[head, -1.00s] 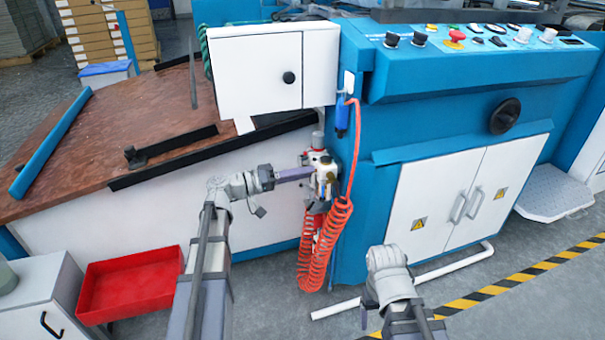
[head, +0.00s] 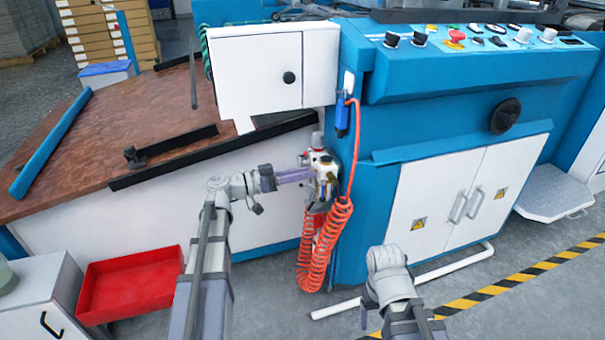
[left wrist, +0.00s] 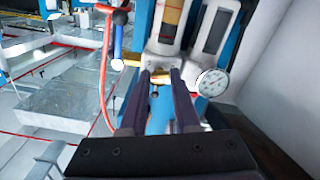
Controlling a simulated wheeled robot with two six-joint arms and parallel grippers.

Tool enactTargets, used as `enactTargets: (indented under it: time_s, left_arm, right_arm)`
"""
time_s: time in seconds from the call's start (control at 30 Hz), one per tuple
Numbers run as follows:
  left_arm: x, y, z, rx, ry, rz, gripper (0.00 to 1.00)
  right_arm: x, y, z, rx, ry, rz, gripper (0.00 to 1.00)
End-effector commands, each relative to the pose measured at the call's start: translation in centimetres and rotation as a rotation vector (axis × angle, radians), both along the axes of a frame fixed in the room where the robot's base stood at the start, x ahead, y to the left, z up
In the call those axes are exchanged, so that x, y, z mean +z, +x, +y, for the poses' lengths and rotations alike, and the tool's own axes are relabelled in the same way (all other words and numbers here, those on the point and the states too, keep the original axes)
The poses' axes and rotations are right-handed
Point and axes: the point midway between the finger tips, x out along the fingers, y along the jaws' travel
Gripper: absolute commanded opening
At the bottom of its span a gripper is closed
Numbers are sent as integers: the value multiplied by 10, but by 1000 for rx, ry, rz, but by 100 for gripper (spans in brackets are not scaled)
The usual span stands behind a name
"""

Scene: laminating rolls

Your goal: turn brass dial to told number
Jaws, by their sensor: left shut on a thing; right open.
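My left gripper (head: 309,175) reaches the air unit (head: 323,178) at the near left corner of the blue machine. In the left wrist view its two dark fingers (left wrist: 160,77) are shut on a small knob, taken to be the brass dial, mostly hidden between the fingertips. A round white pressure gauge (left wrist: 212,82) is right of the fingers, and an amber bowl (left wrist: 172,14) is above. The dial's numbers cannot be read.
A coiled orange hose (head: 325,245) hangs right beside and below the air unit. A white cabinet box (head: 265,75) is above it. A red tray (head: 130,285) is at lower left. A white pipe (head: 440,270) lies on the floor before the machine.

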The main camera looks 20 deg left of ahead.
Motion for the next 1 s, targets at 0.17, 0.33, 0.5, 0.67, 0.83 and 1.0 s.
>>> enactTargets:
  time_s: [0.17,0.33,0.5,0.67,0.83,1.0]
  left_arm:
    - [-1,-1,-1,-3,19,-20,0]
    - [-1,-1,-1,-3,22,-25,0]
    - [-1,-1,-1,-3,22,-25,0]
    - [-1,-1,-1,-3,21,-24,38]
    - [-1,-1,-1,-2,20,-25,57]
    - [0,0,0,-2,19,-25,60]
  right_arm:
    - [0,0,0,0,0,0,77]
    - [0,0,0,0,0,0,77]
    - [0,0,0,0,0,0,77]
    - [0,0,0,0,0,0,77]
    - [0,0,0,0,0,0,77]
    - [0,0,0,0,0,0,77]
